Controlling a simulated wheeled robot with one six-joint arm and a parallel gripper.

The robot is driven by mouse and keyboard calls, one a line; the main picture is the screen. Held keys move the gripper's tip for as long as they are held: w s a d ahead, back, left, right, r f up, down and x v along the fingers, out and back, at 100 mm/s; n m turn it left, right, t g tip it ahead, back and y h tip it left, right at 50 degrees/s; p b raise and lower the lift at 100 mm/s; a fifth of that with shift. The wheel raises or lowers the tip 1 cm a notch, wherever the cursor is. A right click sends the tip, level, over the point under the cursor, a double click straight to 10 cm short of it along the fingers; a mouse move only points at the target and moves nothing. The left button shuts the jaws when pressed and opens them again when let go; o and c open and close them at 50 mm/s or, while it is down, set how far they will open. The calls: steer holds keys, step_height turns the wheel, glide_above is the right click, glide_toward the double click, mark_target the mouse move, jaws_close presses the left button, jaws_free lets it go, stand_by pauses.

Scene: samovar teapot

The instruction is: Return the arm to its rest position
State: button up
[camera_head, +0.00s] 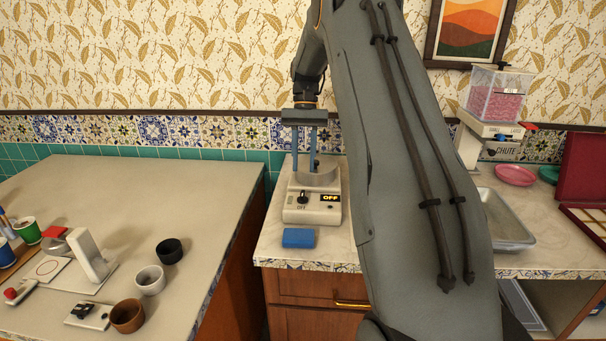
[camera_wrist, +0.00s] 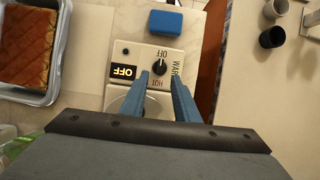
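My gripper (camera_head: 305,165) hangs pointing down over the back part of a small white warmer (camera_head: 312,208) on the right-hand counter. In the wrist view its two blue fingers (camera_wrist: 159,76) are apart, with nothing between them. The warmer also shows in the wrist view (camera_wrist: 178,53), with its round top partly hidden by my gripper. Its black dial (camera_wrist: 159,68) points toward OFF, and its display (camera_wrist: 122,71) reads OFF. I cannot tell whether the fingers touch the warmer. My arm rises in front of the camera and hides part of the counter.
A blue block (camera_head: 299,238) lies in front of the warmer. A metal tray (camera_head: 508,222) stands to the right, and a dispenser (camera_head: 497,95) with pink contents stands behind it. The left table (camera_head: 130,190) holds several cups near its front; its back part is clear.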

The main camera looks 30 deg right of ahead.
steer(key=shift+r, duration=0.1)
stand_by(0.4)
steer(key=s+a+f+n+t+h, duration=0.1)
steer(key=s+a+f+n+t, duration=0.1)
steer(key=s+a, duration=0.7)
steer(key=s+a+f+n+t+h, duration=0.1)
steer(key=s+a+f+n, duration=0.3)
steer(key=s+a, duration=0.6)
steer(key=s+t, duration=0.1)
steer(key=s, duration=0.5)
steer(key=shift+s+a+f+n+t+h, duration=0.2)
steer(key=shift+s+n+t+h, duration=0.1)
steer(key=shift+t, duration=0.1)
